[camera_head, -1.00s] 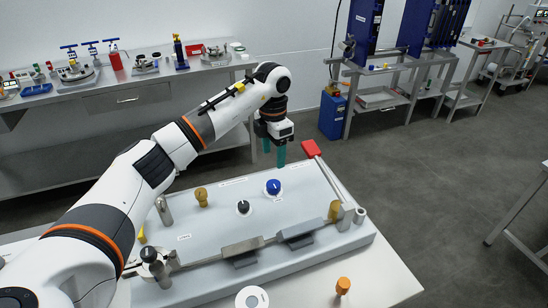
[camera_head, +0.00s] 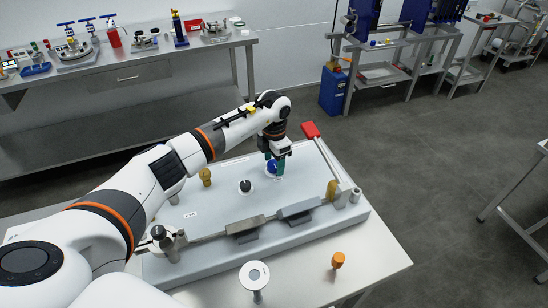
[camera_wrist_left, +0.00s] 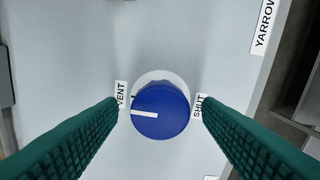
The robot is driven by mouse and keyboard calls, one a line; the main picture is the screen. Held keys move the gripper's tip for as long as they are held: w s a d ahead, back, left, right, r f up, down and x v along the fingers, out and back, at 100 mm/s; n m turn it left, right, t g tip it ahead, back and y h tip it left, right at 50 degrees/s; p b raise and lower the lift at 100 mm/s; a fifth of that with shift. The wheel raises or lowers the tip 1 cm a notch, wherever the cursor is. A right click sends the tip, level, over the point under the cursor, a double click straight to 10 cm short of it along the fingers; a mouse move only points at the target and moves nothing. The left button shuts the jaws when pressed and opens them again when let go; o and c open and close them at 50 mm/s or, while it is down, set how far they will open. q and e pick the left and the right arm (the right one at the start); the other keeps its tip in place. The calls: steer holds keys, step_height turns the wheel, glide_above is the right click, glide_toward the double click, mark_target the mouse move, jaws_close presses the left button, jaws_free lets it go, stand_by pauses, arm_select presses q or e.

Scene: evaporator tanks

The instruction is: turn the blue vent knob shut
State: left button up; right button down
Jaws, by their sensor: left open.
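The blue vent knob (camera_head: 271,167) sits on the grey panel (camera_head: 215,215), partly hidden by my left gripper (camera_head: 275,171) in the head view. In the left wrist view the knob (camera_wrist_left: 160,111) is round and blue, with a white pointer line aimed left, toward the VENT label (camera_wrist_left: 121,94). The SHUT label (camera_wrist_left: 199,106) is on its right. The green fingers of my left gripper (camera_wrist_left: 160,106) are open, one on each side of the knob, with gaps visible between them and it. My right gripper is not in view.
Also on the panel are a black knob (camera_head: 246,186), a yellow-brown knob (camera_head: 205,176), and a long lever with a red end (camera_head: 310,131) rising at the right. An orange knob (camera_head: 338,260) and a white disc (camera_head: 254,274) are in front.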

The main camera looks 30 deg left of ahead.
arm_select(q)
steer(key=shift+f, duration=0.1)
steer(key=c, duration=1)
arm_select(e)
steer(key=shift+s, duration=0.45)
